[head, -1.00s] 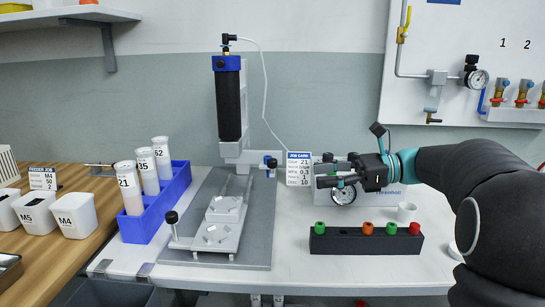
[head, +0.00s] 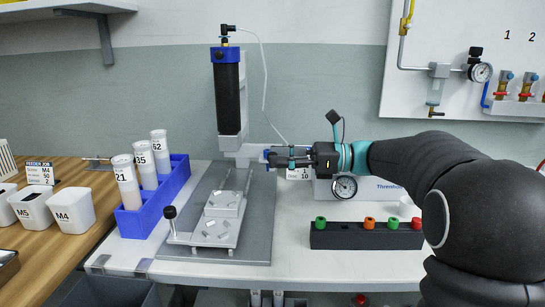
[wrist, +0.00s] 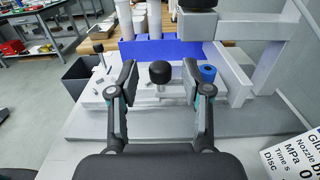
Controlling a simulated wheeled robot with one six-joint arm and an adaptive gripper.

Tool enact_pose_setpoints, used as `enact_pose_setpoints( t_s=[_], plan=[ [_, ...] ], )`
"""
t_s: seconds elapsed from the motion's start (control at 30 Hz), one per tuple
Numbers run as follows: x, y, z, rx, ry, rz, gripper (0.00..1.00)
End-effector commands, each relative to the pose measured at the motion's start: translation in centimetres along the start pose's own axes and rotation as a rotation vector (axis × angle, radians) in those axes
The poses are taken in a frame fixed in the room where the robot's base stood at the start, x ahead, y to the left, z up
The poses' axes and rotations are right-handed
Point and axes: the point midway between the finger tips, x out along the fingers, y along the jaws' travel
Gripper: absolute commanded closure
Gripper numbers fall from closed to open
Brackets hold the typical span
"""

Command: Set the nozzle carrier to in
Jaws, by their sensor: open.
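The gantry dispenser has a black barrel (head: 230,100) with a blue cap on a grey upright, and a grey arm (head: 240,151) at its foot. The nozzle carrier is hard to make out. A black knob (wrist: 160,72) with a blue cylinder (wrist: 207,73) to its right shows in the wrist view. My gripper (head: 270,158) is level with the dispenser's lower right end and hides most of these parts in the head view. In the wrist view my gripper (wrist: 160,88) is open, with the black knob between its fingers. I cannot tell if they touch it.
Below is a grey base plate with a slide (head: 216,228) that has its own black knob. A blue rack (head: 150,200) of tubes stands left. A black holder (head: 366,236) with coloured caps stands front right. A job card (head: 299,173) and a gauge box (head: 375,190) are under my gripper.

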Motion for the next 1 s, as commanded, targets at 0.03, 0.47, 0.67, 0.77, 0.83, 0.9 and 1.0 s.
enact_pose_setpoints(
  t_s=[0.03,0.47,0.67,0.77,0.83,0.9,1.0],
  plan=[
    [0.6,0.0,0.0,0.000,0.001,0.001,0.51],
    [1.9,0.0,0.0,0.000,0.001,-0.001,0.51],
    [1.9,0.0,0.0,0.000,0.001,-0.001,0.86],
    [1.9,0.0,0.0,0.000,0.001,-0.001,1.00],
    [1.9,0.0,0.0,0.000,0.001,-0.001,1.00],
    [1.9,0.0,0.0,0.000,0.001,0.000,1.00],
    [2.3,0.4,0.0,-0.001,0.001,0.001,1.00]
  ],
)
